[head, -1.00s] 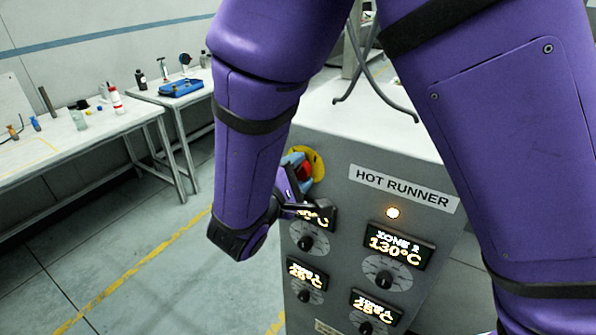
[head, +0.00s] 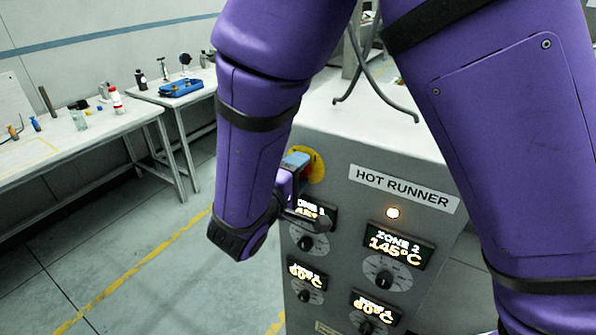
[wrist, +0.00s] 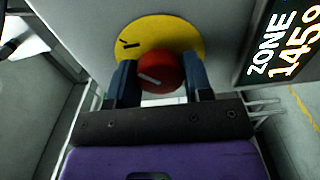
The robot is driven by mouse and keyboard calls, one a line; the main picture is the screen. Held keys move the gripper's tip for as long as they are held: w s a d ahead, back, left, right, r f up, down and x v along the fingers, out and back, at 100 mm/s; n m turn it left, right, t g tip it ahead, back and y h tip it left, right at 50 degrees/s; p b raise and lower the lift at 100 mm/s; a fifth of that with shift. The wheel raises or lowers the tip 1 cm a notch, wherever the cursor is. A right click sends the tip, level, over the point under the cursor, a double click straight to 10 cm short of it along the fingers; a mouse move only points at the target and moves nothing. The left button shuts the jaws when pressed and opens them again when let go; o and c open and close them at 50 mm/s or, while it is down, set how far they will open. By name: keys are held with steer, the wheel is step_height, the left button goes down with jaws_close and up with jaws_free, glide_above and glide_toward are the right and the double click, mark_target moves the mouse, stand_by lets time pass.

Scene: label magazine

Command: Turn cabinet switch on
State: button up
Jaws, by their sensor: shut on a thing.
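The cabinet switch is a red round knob (wrist: 161,75) with a pale mark line, set on a yellow plate (wrist: 186,36) with a black mark. In the head view the yellow plate (head: 317,165) shows at the cabinet's upper left, and the knob is mostly hidden behind my gripper. My gripper (wrist: 160,82) has its two blue-grey fingers on either side of the red knob, shut on it. In the head view my gripper (head: 297,163) reaches the plate from the left, partly hidden by my arm.
The grey cabinet (head: 345,240) carries a HOT RUNNER label (head: 404,189), a lit amber lamp (head: 392,213) and several lit temperature displays with dials. The Zone 2 display (head: 398,246) reads 145°C. Tables with bottles and tools stand at the left; the floor between is clear.

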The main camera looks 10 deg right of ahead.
steer(key=o, duration=0.9)
steer(key=shift+s+a, duration=0.1)
steer(key=v, duration=1)
steer(key=shift+s+a, duration=0.2)
steer(key=shift+s, duration=0.05)
